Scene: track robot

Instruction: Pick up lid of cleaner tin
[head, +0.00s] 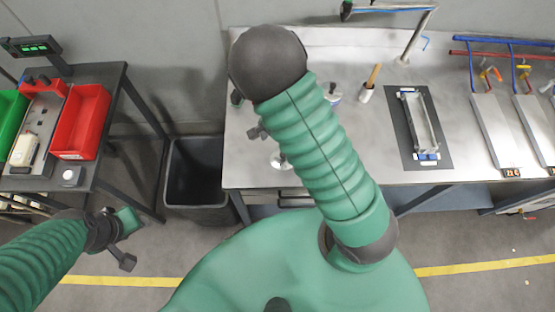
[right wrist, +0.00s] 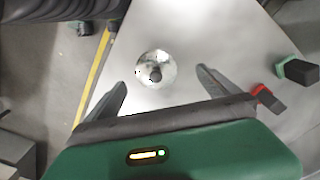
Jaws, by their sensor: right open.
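The lid (right wrist: 156,66), a small round shiny metal disc with a dark knob in its middle, lies on the bare steel bench top. My right gripper (right wrist: 161,80) is open and empty, with one finger on each side of the lid and clear of it. In the head view the lid (head: 281,161) shows near the bench's front edge, partly hidden by my right arm. A small white and blue object (head: 334,93) behind that arm may be the tin; it is mostly covered. My left gripper (head: 127,241) hangs at the lower left, away from the bench; its jaw state is unclear.
A red tray (head: 82,120) sits on the left table.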

